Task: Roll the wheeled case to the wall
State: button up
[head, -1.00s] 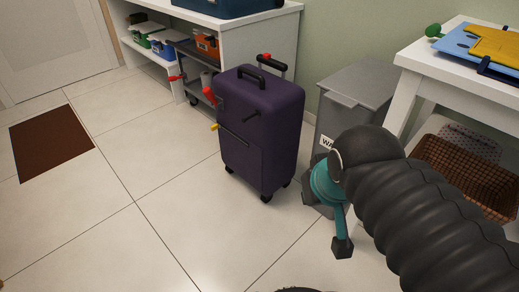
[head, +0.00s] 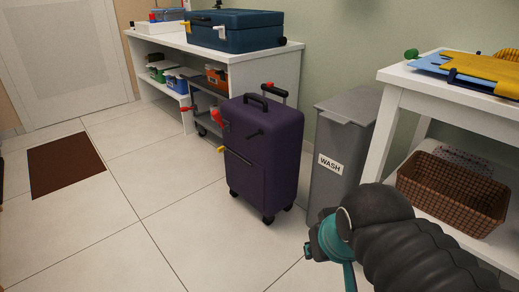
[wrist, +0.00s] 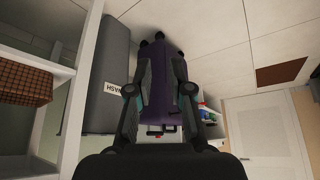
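The purple wheeled case (head: 265,160) stands upright on the tiled floor, in front of the end of a white shelf. In the wrist view the case (wrist: 160,92) appears upside down beyond my fingers. My gripper (head: 325,243) is in front and to the right of the case, apart from it. In the wrist view my gripper (wrist: 161,68) has its fingers spread with nothing held. The pale green wall (head: 342,60) is behind the case and bin.
A grey bin marked WASH (head: 340,150) stands right of the case. A white table (head: 395,105) with a wicker basket (head: 450,190) below is farther right. A white shelf (head: 265,65) bears a blue case (head: 235,30). Floor left of the case is clear up to a brown mat (head: 66,165).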

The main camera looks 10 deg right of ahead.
aim_at(262, 137)
jog(key=u, duration=0.35)
jog(key=i, duration=0.95)
jog(key=z, duration=0.4)
